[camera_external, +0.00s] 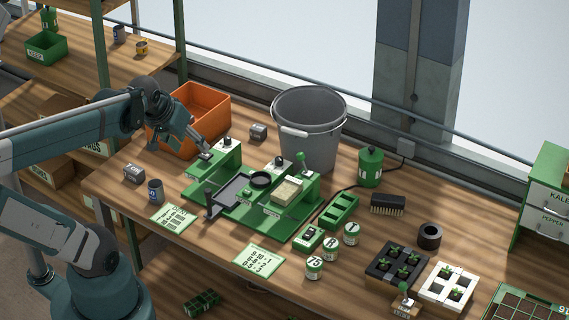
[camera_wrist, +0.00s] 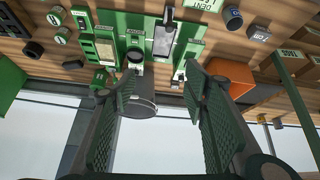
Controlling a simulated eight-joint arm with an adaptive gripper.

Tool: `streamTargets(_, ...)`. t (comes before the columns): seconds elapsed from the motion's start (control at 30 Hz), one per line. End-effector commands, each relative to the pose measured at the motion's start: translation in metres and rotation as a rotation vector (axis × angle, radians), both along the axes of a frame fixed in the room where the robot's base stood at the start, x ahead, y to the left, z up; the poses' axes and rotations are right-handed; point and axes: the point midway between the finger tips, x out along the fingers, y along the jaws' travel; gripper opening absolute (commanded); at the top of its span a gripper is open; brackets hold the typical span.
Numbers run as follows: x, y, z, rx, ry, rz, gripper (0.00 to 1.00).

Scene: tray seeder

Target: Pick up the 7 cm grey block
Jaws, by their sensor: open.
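Two small grey blocks with pale labels show in the external view. One grey block (camera_external: 133,174) lies on the bench's left part, beside a dark can. The other grey block (camera_external: 258,132) lies between the orange bin and the grey bucket. The labels are too small to tell which is the 7 cm one. The left block also shows in the wrist view (camera_wrist: 259,32), at the upper right, outside the fingers. My gripper (camera_external: 203,150) is near the orange bin's front corner and the green seeder's left end. In the wrist view its fingers (camera_wrist: 158,75) are spread, with no block between them.
The orange bin (camera_external: 220,109) and grey bucket (camera_external: 325,115) stand at the back. The green seeder (camera_external: 235,216) fills the middle, with raised posts. The dark can (camera_external: 155,191) and a printed card (camera_external: 172,219) are near the left block. Pots and seedling trays occupy the right.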

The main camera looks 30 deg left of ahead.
Motion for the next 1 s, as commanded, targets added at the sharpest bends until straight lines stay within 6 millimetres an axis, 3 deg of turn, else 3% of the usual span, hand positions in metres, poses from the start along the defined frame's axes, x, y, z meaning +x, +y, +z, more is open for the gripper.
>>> streamTargets(0.47,0.043,0.056,-0.016,-0.088,0.098,0.246,0.45)
streamTargets(1.0,0.082,0.130,-0.052,-0.182,0.198,0.530,0.45)
